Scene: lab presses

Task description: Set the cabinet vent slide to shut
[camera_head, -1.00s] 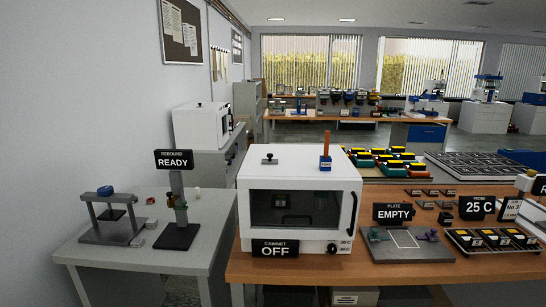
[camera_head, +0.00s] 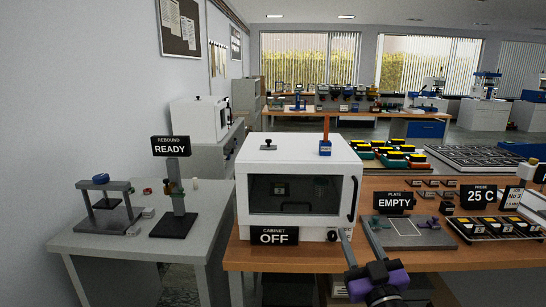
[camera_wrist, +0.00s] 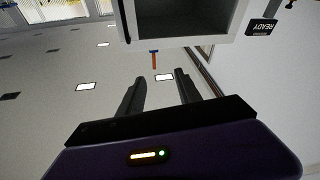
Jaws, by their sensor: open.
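The white cabinet (camera_head: 300,225) stands on the wooden bench with a dark front window and a sign reading OFF. A small black knob on a flat dark base (camera_head: 267,142) sits on the left of its top and looks like the vent slide; its setting is too small to read. My gripper (camera_head: 356,224) is open and empty, low in front of the cabinet's right front corner. In the wrist view the picture is upside down; my fingers (camera_wrist: 158,85) are apart with nothing between them, and the cabinet (camera_wrist: 125,22) is beyond them. The knob cannot be made out there.
A red-orange rod on a blue block (camera_head: 325,135) stands on the cabinet top, right of the knob. A black handle (camera_head: 352,197) is at the door's right edge. A plate stand marked EMPTY (camera_head: 394,200) is close to my gripper's right. Left is a grey table (camera_head: 110,244).

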